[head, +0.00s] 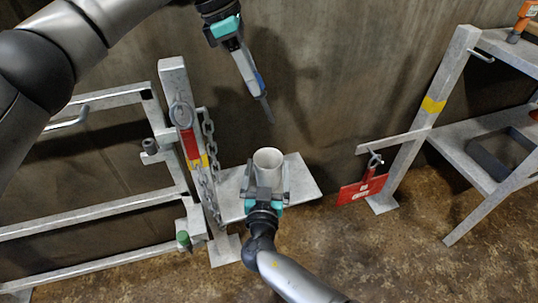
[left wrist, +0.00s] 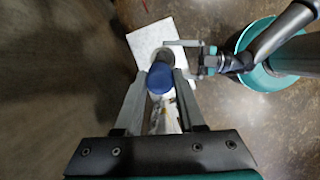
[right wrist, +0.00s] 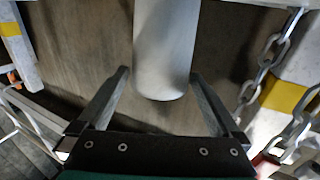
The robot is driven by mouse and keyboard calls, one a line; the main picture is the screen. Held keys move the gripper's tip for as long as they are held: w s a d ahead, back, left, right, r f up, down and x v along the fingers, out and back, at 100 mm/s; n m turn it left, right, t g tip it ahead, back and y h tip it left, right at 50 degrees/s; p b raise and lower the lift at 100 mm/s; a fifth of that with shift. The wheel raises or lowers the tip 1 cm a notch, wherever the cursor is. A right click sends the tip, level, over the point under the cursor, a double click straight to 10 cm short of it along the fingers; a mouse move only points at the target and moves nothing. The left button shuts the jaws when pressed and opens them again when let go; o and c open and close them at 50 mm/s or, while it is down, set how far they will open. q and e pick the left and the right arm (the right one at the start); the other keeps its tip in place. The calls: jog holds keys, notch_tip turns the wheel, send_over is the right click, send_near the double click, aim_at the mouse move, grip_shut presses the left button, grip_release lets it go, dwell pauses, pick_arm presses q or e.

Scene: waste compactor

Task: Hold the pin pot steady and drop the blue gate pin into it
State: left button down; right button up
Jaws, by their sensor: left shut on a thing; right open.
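The blue gate pin is held in my left gripper (head: 260,92), which is shut on it above and behind the pot in the head view. Its blue head (head: 260,80) shows at the fingers and its grey shaft points down. In the left wrist view the round blue head (left wrist: 160,79) sits between the fingertips. The pale pin pot (head: 268,158) stands upright on a small grey shelf (head: 300,178). My right gripper (head: 266,188) is open with its fingers on either side of the pot. In the right wrist view the pot (right wrist: 166,50) is between the fingers, with a gap at the left finger.
A grey post with a chain (head: 209,145) and a red tag (head: 190,143) stands just left of the shelf. A red sign (head: 362,189) hangs on the right frame (head: 433,105). A concrete wall is behind. The space between pin and pot looks clear.

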jog(key=shift+w+d, duration=0.15)
jog(key=shift+w, duration=1.3)
jog(key=shift+w+d, duration=0.1)
jog(key=shift+w, duration=1.35)
jog(key=c, duration=1)
pick_arm(q)
notch_tip(320, 180, down, 8)
jog(key=s+n+t, duration=0.1)
jog(key=n+t, duration=0.1)
jog(key=n, duration=0.5)
jog(key=n+y, duration=0.1)
jog(key=n, duration=0.1)
send_over(255, 163)
jog(key=shift+t, duration=0.4)
jog(key=shift+f, duration=3.85)
jog(key=shift+c, duration=2.2)
grip_release()
